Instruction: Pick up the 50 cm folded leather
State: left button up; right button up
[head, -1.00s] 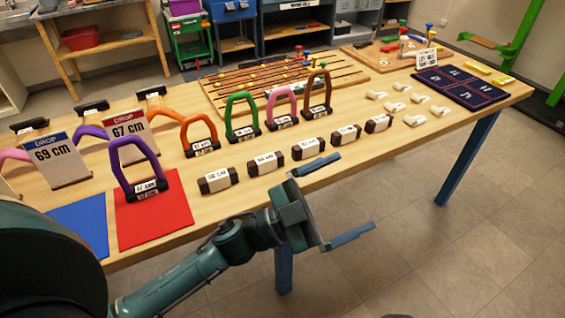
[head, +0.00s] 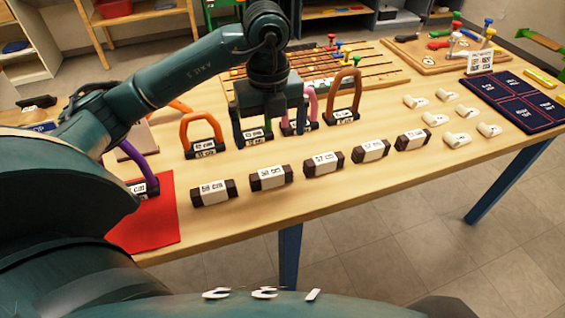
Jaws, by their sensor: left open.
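Several folded leathers lie in a row along the front of the table, dark brown rolls with white label bands: one at the left end (head: 213,192), then others to the right (head: 270,177), (head: 324,163), (head: 371,151) and (head: 412,139). Their labels are too small to read surely, so I cannot tell which is the 50 cm one. My left gripper (head: 268,128) points down with open jaws, behind the row in the picture, in front of the green arch, whose upper part it hides. It holds nothing. My right gripper is not in view.
Behind the row stand an orange arch (head: 187,130), a pink arch (head: 313,105) and a brown arch (head: 357,90). A purple arch (head: 147,168) stands on a red mat (head: 150,228). White pieces (head: 435,118) and a dark blue mat (head: 505,125) lie right. The front strip of table is clear.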

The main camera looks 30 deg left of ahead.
pick_arm(q)
send_over(271, 172)
jog(key=f, duration=0.7)
jog(key=shift+s, duration=0.2)
jog(key=f+p, duration=0.1)
jog(key=f, duration=0.4)
jog(key=shift+w+f, duration=0.15)
jog(key=shift+w, duration=0.05)
jog(key=shift+f, duration=0.3)
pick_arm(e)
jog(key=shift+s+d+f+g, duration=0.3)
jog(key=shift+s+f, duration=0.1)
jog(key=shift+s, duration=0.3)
pick_arm(q)
jog(key=shift+c, duration=0.2)
jog(key=c, duration=0.8)
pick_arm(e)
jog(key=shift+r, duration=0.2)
